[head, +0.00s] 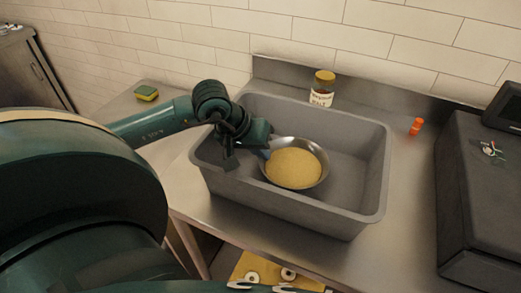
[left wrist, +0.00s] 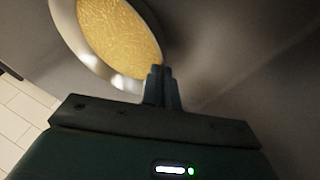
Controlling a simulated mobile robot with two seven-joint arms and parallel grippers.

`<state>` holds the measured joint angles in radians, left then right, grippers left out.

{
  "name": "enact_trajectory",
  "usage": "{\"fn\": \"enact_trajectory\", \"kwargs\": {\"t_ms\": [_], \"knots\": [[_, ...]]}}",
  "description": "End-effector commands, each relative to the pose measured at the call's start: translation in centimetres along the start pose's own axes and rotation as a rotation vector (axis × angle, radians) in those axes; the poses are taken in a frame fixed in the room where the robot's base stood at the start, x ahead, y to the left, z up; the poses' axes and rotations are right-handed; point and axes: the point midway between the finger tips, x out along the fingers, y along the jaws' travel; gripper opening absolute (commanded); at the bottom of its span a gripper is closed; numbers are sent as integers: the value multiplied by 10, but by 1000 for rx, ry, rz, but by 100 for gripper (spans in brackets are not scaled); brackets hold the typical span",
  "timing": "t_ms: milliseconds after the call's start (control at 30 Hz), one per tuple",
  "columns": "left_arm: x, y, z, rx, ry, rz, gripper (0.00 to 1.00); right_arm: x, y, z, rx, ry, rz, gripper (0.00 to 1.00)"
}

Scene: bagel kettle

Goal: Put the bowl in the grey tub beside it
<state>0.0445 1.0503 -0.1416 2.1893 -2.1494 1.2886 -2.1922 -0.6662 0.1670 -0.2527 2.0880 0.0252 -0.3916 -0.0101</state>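The metal bowl (head: 322,160), full of yellow grains, is inside the walls of the grey tub (head: 375,175), in its left-middle part. I cannot tell whether its base touches the tub floor. My left gripper (head: 264,152) reaches over the tub's left side to the bowl's left rim. In the left wrist view, the fingers (left wrist: 160,75) are close together at the rim of the bowl (left wrist: 128,84) and appear shut on it. The fingertips are partly hidden in the head view. My right gripper is not in view.
A jar (head: 322,88) stands behind the tub near the wall. A small orange object (head: 416,127) is to the tub's right, beside a dark box-like unit (head: 480,190). A yellow-green sponge (head: 146,93) lies at the left. The tub's right half is empty.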

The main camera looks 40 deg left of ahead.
Motion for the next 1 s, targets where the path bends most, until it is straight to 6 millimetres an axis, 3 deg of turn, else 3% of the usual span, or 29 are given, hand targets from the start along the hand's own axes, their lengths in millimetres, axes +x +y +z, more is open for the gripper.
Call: {"fn": "enact_trajectory", "kwargs": {"t_ms": [333,667,767,1000], "knots": [[2,-1,1,0,-1,0,24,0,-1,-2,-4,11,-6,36],[-3,1,-1,-1,-1,0,24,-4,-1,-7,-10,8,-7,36],[-13,-2,-1,2,2,-5,24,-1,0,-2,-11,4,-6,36],[-56,-2,0,3,0,-6,24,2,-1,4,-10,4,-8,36]]}}
